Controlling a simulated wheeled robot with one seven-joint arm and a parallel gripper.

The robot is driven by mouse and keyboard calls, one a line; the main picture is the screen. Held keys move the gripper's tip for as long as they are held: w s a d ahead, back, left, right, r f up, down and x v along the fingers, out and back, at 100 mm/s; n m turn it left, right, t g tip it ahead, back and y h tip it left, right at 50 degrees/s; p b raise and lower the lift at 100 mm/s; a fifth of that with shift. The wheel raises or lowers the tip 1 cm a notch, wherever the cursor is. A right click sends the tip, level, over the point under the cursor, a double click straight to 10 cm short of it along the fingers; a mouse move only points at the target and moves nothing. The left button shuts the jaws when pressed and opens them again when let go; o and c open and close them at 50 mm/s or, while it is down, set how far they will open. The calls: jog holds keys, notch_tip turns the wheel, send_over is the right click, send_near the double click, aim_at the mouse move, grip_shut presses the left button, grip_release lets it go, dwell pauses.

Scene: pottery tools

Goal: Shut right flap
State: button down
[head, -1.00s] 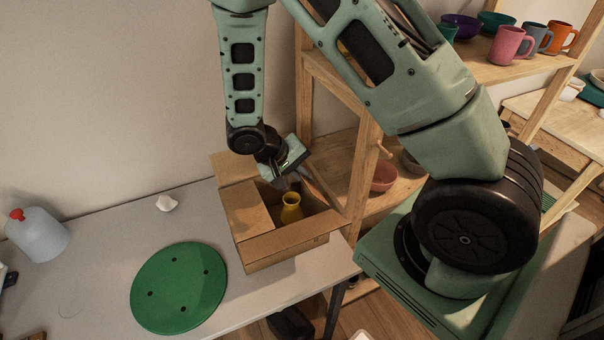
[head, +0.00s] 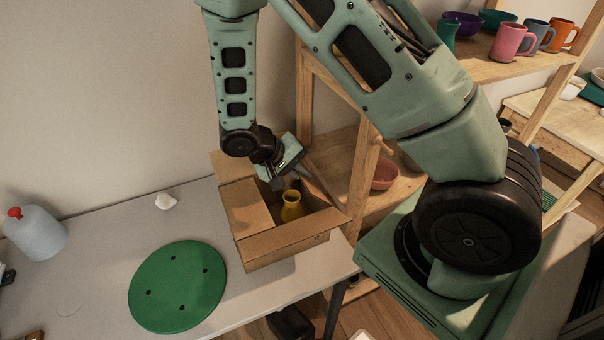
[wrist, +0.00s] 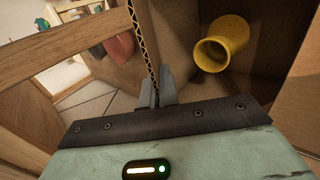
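The cardboard box (head: 285,250) stands at the right end of the grey table. The right flap (head: 322,188) stands up beside the wooden shelf post, partly hidden by my gripper. In the wrist view its corrugated edge (wrist: 143,40) runs down between my two fingertips. My gripper (head: 285,183) is over the box's right back part, and in the wrist view its fingers (wrist: 158,88) look closed around that edge. A yellow vase (head: 291,206) stands inside the box, also in the wrist view (wrist: 224,46).
The wooden shelf (head: 362,180) with bowls and mugs stands close to the right of the box. A green disc (head: 178,287), a small white object (head: 166,201) and a red-capped bottle (head: 38,235) are on the table to the left.

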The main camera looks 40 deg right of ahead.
jog(key=h+b, duration=0.1)
jog(key=a+f+h+b, duration=0.1)
jog(key=f+g+h+b, duration=0.1)
jog(key=h+b, duration=0.1)
jog(key=shift+w+a, duration=0.2)
jog(key=shift+a, duration=0.1)
jog(key=shift+r, duration=0.1)
jog(key=c, duration=1.6)
grip_release()
jog(key=shift+c, duration=0.2)
jog(key=b+v, duration=0.3)
jog(key=v, duration=1.4)
